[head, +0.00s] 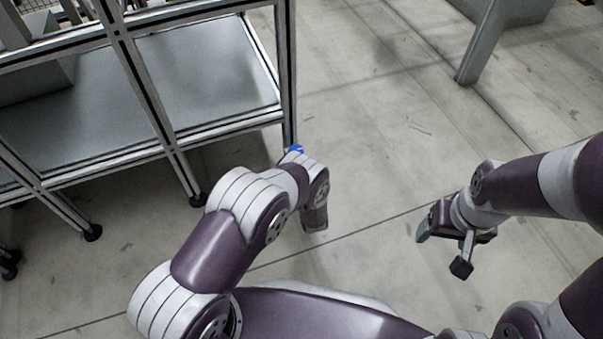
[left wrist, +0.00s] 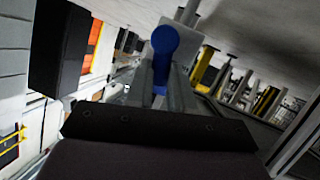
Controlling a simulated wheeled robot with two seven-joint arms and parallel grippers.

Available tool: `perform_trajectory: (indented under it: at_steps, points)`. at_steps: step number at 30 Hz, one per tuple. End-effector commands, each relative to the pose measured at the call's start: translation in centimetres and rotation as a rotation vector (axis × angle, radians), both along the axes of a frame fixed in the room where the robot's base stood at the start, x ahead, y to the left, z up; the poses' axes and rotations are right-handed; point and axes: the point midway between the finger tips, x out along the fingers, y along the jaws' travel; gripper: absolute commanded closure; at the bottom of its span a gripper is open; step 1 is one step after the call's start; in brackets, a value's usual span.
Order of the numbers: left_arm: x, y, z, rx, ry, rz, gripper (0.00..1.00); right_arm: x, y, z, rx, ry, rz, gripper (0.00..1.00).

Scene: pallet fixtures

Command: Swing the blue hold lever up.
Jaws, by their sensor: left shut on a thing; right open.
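The blue hold lever (head: 295,149) shows as a small blue patch near the foot of the metal frame's right post in the head view. My left wrist and forearm hide most of it. In the left wrist view the lever (left wrist: 164,52) has a round blue end and a narrower stem running down toward my left gripper (left wrist: 158,88). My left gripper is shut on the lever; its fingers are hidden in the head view. The lever's exact angle cannot be told. My right gripper (head: 446,248) is open and empty above the floor at the right.
The metal frame (head: 205,128) with a grey shelf panel (head: 205,75) fills the upper left, standing on black feet. A grey post (head: 484,45) stands at the upper right. The concrete floor (head: 385,120) between them is clear.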

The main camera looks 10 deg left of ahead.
Motion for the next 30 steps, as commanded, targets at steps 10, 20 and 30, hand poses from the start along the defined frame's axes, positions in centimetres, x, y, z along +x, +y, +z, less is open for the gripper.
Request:
perform_trajectory:
  at_steps: [10, 20, 30]
  points:
    - [0.41, -0.68, 0.06, 0.15, 0.102, -0.002, 1.0, 0.0, 0.0, -0.54, 0.0, 0.0, 0.0, 0.25]
    - [0.5, -0.83, 0.09, 0.198, 0.135, -0.002, 1.0, 0.0, 0.0, -0.65, 0.0, 0.0, 0.0, 0.25]
    - [0.5, -0.83, 0.1, 0.2, 0.136, -0.002, 1.0, 0.0, 0.0, -0.65, 0.0, 0.0, 0.0, 0.25]
